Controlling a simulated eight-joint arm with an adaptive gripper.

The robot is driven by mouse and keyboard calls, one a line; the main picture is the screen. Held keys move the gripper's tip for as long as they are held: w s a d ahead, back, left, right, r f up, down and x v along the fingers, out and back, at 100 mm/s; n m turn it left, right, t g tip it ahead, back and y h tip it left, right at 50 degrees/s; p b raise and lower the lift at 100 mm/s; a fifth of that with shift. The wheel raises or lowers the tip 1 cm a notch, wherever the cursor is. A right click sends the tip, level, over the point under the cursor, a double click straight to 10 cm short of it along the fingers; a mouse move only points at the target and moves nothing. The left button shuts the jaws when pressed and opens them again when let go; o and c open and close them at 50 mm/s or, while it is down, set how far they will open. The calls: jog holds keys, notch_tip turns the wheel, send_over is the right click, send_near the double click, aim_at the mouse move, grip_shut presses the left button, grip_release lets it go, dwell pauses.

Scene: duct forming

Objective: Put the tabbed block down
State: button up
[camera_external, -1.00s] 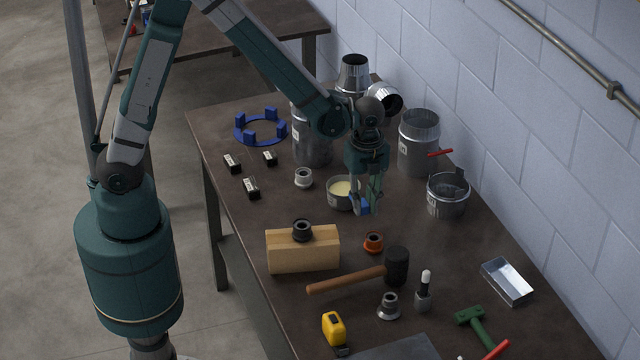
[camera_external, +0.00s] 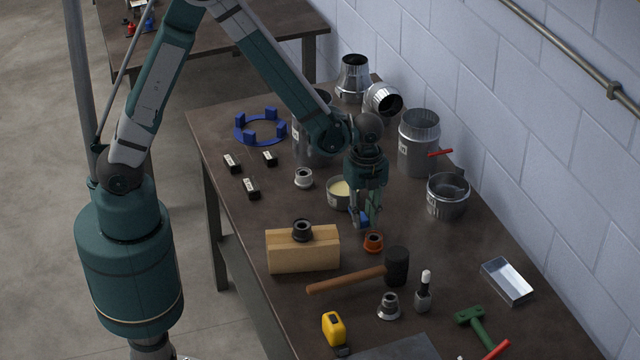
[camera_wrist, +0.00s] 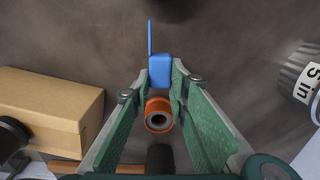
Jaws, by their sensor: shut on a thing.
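The tabbed block (camera_wrist: 160,70) is blue with a thin upright tab (camera_wrist: 149,38). In the outside view the block (camera_external: 357,217) shows low between my fingers. My gripper (camera_external: 367,222) is shut on it, pointing down over the middle of the table (camera_external: 440,270). In the wrist view my gripper (camera_wrist: 160,85) has a green pad on each side of the block. The block is at or very near the table top; I cannot tell whether it touches.
An orange-red fitting (camera_external: 373,242) stands close in front of my gripper. A tin of pale paste (camera_external: 339,192) is close behind left.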

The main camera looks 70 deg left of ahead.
aim_at(364, 219)
jog(key=shift+f, duration=0.8)
jog(key=shift+f, duration=0.15)
jog(key=o, duration=0.9)
notch_tip(364, 219, up, 12)
jog(key=shift+r+p, duration=0.15)
jog(key=shift+p, duration=0.2)
dwell(0.6)
